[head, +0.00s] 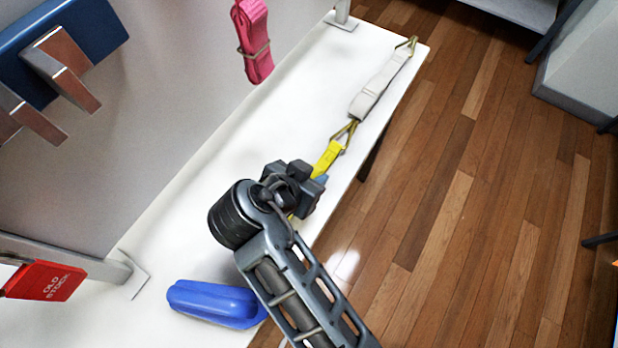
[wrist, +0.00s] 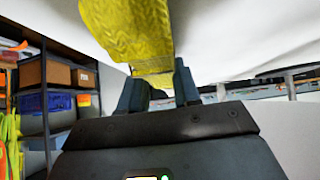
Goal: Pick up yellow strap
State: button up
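The yellow strap (head: 327,158) lies on the white shelf with a metal hook (head: 345,131) at its far end. My gripper (head: 312,188) is over its near part, and my wrist hides much of the strap in the head view. In the wrist view the strap (wrist: 128,28) fills the top middle and runs down to my fingers (wrist: 159,88). The fingers are apart, with yellow webbing between or just beyond them. I cannot tell whether they press on it.
A white strap (head: 380,85) with hooks lies farther along the shelf (head: 220,140). A pink strap bundle (head: 253,40) hangs above it. A blue object (head: 214,303) lies near my forearm. A red "OLD STOCK" tag (head: 45,281) hangs at left. Wooden floor (head: 480,200) is clear at right.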

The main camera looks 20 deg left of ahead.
grip_shut()
jog(key=shift+r, duration=0.15)
